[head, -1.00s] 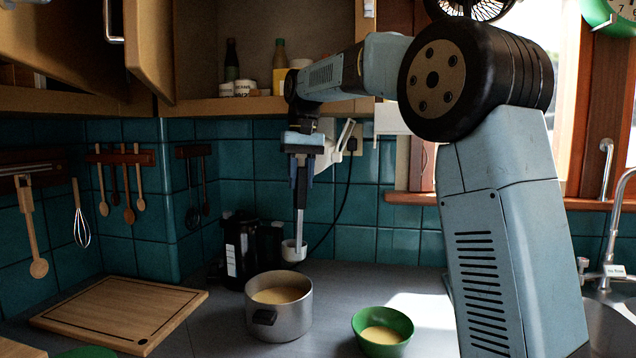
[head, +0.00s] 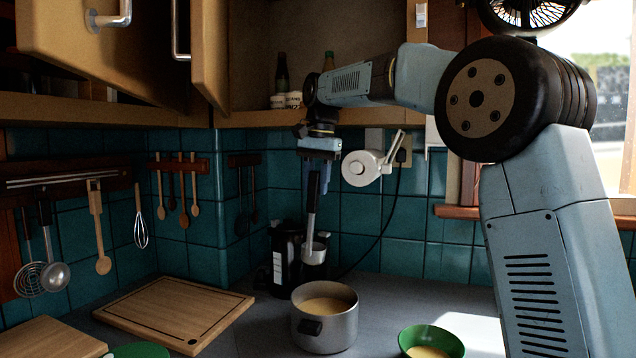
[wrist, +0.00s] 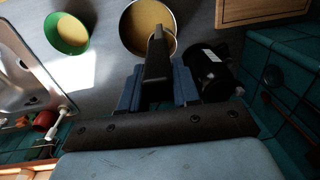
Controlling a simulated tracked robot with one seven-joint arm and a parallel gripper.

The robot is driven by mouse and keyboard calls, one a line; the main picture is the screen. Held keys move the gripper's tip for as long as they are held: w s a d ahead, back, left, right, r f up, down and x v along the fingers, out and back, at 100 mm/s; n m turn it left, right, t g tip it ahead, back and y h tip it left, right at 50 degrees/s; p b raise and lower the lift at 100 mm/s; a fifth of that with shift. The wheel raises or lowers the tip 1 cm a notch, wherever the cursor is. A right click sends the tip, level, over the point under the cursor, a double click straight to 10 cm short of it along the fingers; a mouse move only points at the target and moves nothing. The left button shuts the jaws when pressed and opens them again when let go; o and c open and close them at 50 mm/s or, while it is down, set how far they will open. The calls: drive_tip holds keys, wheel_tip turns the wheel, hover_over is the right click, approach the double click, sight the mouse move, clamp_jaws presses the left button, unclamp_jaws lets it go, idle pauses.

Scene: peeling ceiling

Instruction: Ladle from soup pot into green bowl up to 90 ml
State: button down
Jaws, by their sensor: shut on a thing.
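The soup pot (head: 340,330) is a grey metal pot with a dark handle, holding yellowish soup; it also shows in the wrist view (wrist: 125,32). The green bowl (head: 408,339) stands to its right with some yellow soup in it; it also shows in the wrist view (wrist: 52,38). My gripper (head: 315,185) is shut on the handle of the ladle (head: 311,222), which hangs nearly upright.
A dark appliance (head: 284,250) stands close behind the pot. A wooden board (head: 175,312) lies left of it, with another green dish (head: 140,351) at the front edge. A white utensil (head: 362,168) hangs on the wall near my gripper. Open cupboard doors (head: 205,50) hang above left.

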drive_tip(key=s+d+f+t+y, duration=0.1)
drive_tip(key=s+d+f+y, duration=0.1)
drive_tip(key=d+f+y, duration=0.2)
drive_tip(key=shift+s+d+f+t+y, duration=0.35)
drive_tip(key=shift+d+f, duration=0.2)
drive_tip(key=shift+d, duration=1.15)
drive_tip(key=shift+w, duration=0.1)
idle(0.5)
drive_tip(key=shift+s+d+f+t+y, duration=0.1)
drive_tip(key=shift+s+d+f+y, duration=0.1)
drive_tip(key=shift+d+f+y, duration=0.3)
drive_tip(key=shift+s+d+f+t+y, duration=0.2)
drive_tip(key=shift+d+y, duration=0.25)
drive_tip(key=shift+d, duration=0.35)
drive_tip(key=shift+s+d+f+t+y, duration=0.1)
drive_tip(key=shift+s+d+f+y, duration=0.1)
drive_tip(key=shift+d+f+y, duration=0.35)
drive_tip(key=shift+d+r, duration=0.1)
drive_tip(key=shift+r, duration=0.05)
drive_tip(key=d+f+y, duration=0.1)
drive_tip(key=f, duration=0.1)
drive_tip(key=s+d+f+t+y, duration=0.1)
drive_tip(key=d, duration=0.1)
drive_tip(key=shift+f+y, duration=0.35)
drive_tip(key=shift+f, duration=0.05)
